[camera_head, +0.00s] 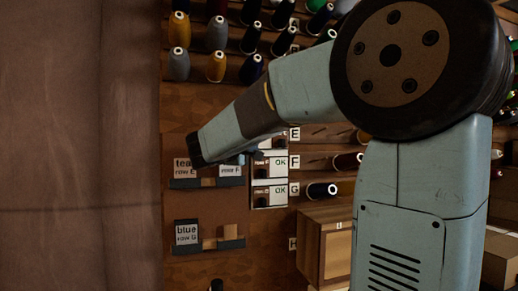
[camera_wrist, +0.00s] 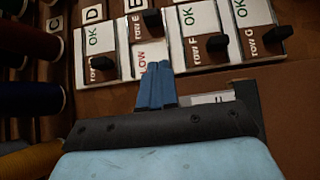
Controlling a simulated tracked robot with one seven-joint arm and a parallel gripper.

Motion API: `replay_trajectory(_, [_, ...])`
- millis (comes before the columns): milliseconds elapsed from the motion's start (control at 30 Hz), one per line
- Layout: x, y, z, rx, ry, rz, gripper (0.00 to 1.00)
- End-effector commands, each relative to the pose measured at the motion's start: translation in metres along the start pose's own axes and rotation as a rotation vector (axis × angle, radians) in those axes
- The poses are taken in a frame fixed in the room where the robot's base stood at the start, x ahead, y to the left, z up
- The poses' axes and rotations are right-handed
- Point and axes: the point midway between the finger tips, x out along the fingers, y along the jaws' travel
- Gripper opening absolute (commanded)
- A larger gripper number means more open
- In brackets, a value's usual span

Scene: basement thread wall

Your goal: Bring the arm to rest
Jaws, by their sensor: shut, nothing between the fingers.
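My arm, pale blue with a large dark round joint, crosses the right half of the head view and reaches left to the wall. My gripper (camera_wrist: 155,68) is shut and empty in the wrist view. Its two blue fingers lie side by side, with their tips over the lower edge of the row E panel (camera_wrist: 146,50), which reads LOW in red. I cannot tell whether they touch it. In the head view the gripper is mostly hidden by the wrist, close to the wall panels.
The row F panel (camera_wrist: 190,45) and row G panel (camera_wrist: 258,35) read OK; each has a black knob. A "blue row G" label (camera_head: 186,233) sits on a small shelf. Thread cones (camera_head: 216,66) stand on pegs above. A wooden box (camera_head: 325,245) is below the arm.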

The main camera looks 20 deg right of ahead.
Motion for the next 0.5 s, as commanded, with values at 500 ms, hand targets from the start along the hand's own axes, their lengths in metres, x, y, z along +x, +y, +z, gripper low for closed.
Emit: replay_trajectory(500, [-0.0112, -0.0001, 0.0016, 0.0, -0.003, 0.0, 0.0])
